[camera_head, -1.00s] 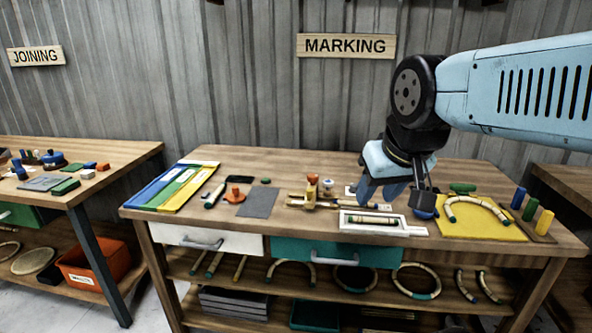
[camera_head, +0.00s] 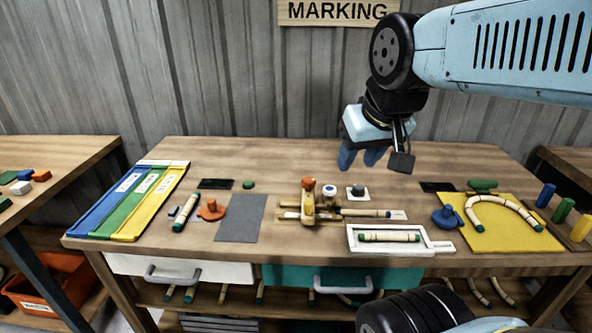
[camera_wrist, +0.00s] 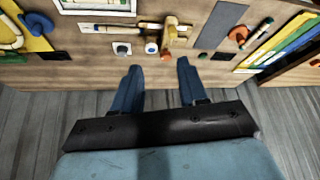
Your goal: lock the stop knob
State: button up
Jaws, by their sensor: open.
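An orange-topped knob (camera_head: 308,183) stands on a wooden stop block (camera_head: 308,205) that straddles a measuring rail on the table. A rattan stick (camera_head: 365,212) lies along the rail to the right of the block. My gripper (camera_head: 360,158) hangs above the back of the table, to the right of the knob, with its blue fingers apart and empty. In the wrist view, the orange knob (camera_wrist: 165,54) shows just beyond the open fingertips of the gripper (camera_wrist: 159,68). It is apart from both fingers. Whether the knob is locked cannot be told.
Beside the knob are a white round piece (camera_head: 329,191) and a dark button on a white plate (camera_head: 357,191). A white tray (camera_head: 440,247) holds a rattan piece in front. A blue knob-shaped tool (camera_head: 447,217) and yellow mat (camera_head: 500,240) lie right; a grey mat (camera_head: 241,218) lies left.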

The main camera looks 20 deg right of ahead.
jog(key=shift+o, duration=0.4)
jog(key=shift+o, duration=0.8)
jog(key=shift+w, duration=0.1)
jog(key=shift+o, duration=0.7)
jog(key=shift+w+r+n, duration=0.1)
jog(key=shift+w+n, duration=0.2)
jog(key=shift+o, duration=0.4)
jog(key=w+n+g, duration=0.1)
jog(key=w+n, duration=0.3)
jog(key=w, duration=0.2)
jog(key=shift+w+n+g+h, duration=0.3)
jog(key=shift+w+g+h, duration=0.05)
jog(key=shift+g+h, duration=0.05)
jog(key=n+g+h, duration=0.3)
jog(key=n+h, duration=0.1)
jog(key=n, duration=1)
send_over(308, 179)
jog(key=a, duration=0.6)
notch_tip(308, 179, down, 10)
jog(key=x, duration=0.8)
jog(key=s+x, duration=0.1)
jog(key=x, duration=0.4)
jog(key=shift+d, duration=0.15)
jog(key=shift+c, duration=0.5)
